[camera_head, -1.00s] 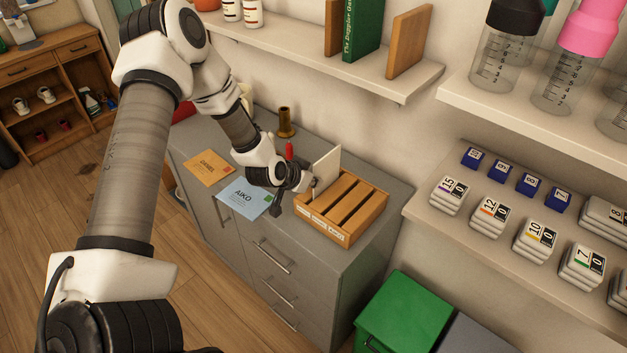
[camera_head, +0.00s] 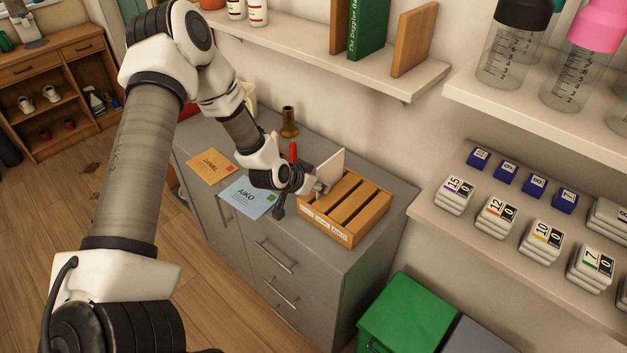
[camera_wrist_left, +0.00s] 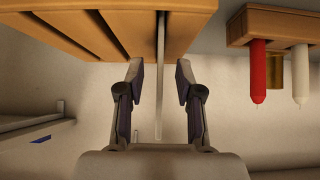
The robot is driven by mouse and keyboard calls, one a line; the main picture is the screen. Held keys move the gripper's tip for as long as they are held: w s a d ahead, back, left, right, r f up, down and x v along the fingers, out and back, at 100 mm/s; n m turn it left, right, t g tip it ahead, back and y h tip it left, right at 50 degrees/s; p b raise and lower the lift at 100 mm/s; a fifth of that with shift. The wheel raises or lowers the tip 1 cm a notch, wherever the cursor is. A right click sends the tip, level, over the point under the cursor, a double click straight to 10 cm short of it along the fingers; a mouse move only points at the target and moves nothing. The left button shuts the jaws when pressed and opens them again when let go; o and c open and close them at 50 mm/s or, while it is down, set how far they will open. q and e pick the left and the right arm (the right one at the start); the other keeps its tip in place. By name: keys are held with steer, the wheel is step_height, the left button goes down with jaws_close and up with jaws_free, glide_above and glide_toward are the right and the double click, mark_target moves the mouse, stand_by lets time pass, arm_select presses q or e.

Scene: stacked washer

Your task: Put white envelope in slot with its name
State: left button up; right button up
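The white envelope (camera_head: 333,166) stands upright at the left end of the wooden slotted box (camera_head: 372,220), its lower part hidden in the leftmost slot. In the left wrist view the envelope (camera_wrist_left: 160,45) shows edge-on as a thin strip. My left gripper (camera_head: 322,188) is beside the box at the envelope. In the left wrist view my left gripper (camera_wrist_left: 159,85) has its fingers apart, one on each side of the envelope, with a gap to both. The box's front has several small labels, too small to read surely. My right gripper is not in view.
A blue AIKO envelope (camera_head: 248,198) and an orange envelope (camera_head: 209,166) lie on the grey cabinet (camera_head: 385,250). A brass vase (camera_head: 289,122) stands behind. Shelves hang above and right.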

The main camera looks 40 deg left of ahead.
arm_select(q)
steer(key=v, duration=1.1)
steer(key=shift+s+r, duration=0.25)
steer(key=shift+s, duration=0.05)
steer(key=shift+a, duration=0.1)
steer(key=s+d+f+m+g+y+b, duration=0.1)
steer(key=s+d+f+m+g+b, duration=0.15)
steer(key=s+f, duration=0.45)
steer(key=s+d+f+m+g+b, duration=0.1)
steer(key=s+d+f+m+g, duration=0.15)
steer(key=f, duration=0.85)
steer(key=s+d+f+n+g+b, duration=0.1)
steer(key=s+d+f+n+g, duration=0.1)
steer(key=s, duration=0.5)
steer(key=s+d+f+n+g+b, duration=0.1)
steer(key=s+d+f+n+g, duration=0.1)
steer(key=s+d+f+n, duration=0.2)
steer(key=s+d+f, duration=0.3)
steer(key=d, duration=0.1)
steer(key=shift+f, duration=0.35)
